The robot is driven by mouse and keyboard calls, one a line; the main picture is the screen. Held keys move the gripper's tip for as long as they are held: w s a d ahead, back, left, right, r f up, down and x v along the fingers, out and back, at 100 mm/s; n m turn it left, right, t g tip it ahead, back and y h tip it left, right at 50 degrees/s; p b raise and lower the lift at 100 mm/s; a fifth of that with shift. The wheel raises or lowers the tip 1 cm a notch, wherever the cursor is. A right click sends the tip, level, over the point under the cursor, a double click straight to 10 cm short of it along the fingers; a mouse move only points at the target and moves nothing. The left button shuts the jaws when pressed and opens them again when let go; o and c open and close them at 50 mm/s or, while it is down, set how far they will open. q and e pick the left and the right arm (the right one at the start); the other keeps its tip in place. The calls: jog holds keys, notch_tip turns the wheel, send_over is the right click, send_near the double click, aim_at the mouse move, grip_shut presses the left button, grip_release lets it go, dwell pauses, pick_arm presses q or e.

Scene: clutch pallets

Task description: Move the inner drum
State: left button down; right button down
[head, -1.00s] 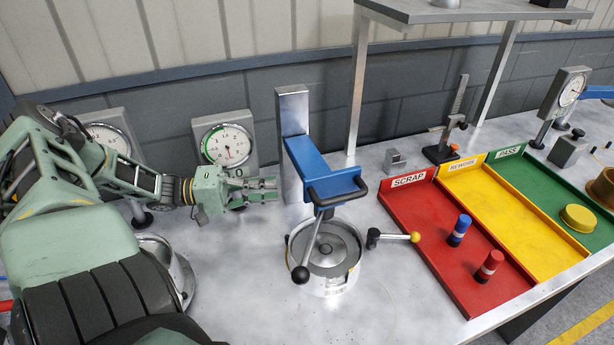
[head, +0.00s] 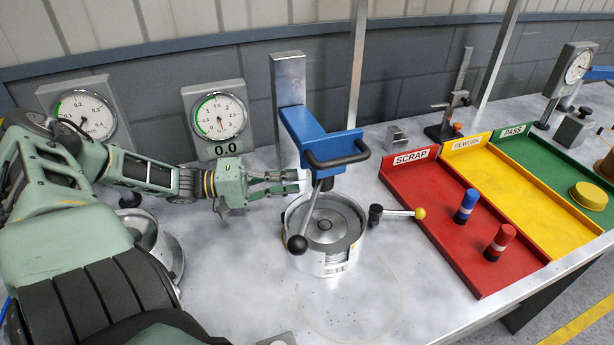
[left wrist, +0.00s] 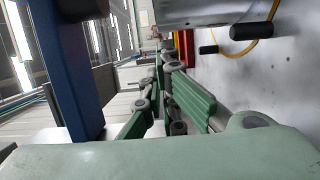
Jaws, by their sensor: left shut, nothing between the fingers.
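A round metal fixture (head: 300,257) stands on the bench below a blue press arm (head: 318,140). A grey round part (head: 326,226) sits inside its ring; I take this for the inner drum. My left gripper (head: 298,181) is shut and empty, just behind and left of the fixture, its fingertips beside the blue arm. In the left wrist view its green fingers (left wrist: 168,70) point away from the camera, beneath a metal cylinder at the top. My right gripper is not in view.
A lever with a yellow knob (head: 420,213) sticks out right of the fixture. Red scrap (head: 440,235), yellow rework (head: 520,200) and green pass (head: 540,160) trays lie to the right. Two gauges (head: 215,118) (head: 82,115) stand at the back.

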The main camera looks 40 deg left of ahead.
pick_arm(q)
jog(key=b+x, duration=0.1)
jog(key=x, duration=0.2)
jog(key=shift+w+d+f, duration=0.1)
jog(key=shift+w+d, duration=0.15)
jog(key=shift+w, duration=0.05)
jog(key=shift+w+d, duration=0.3)
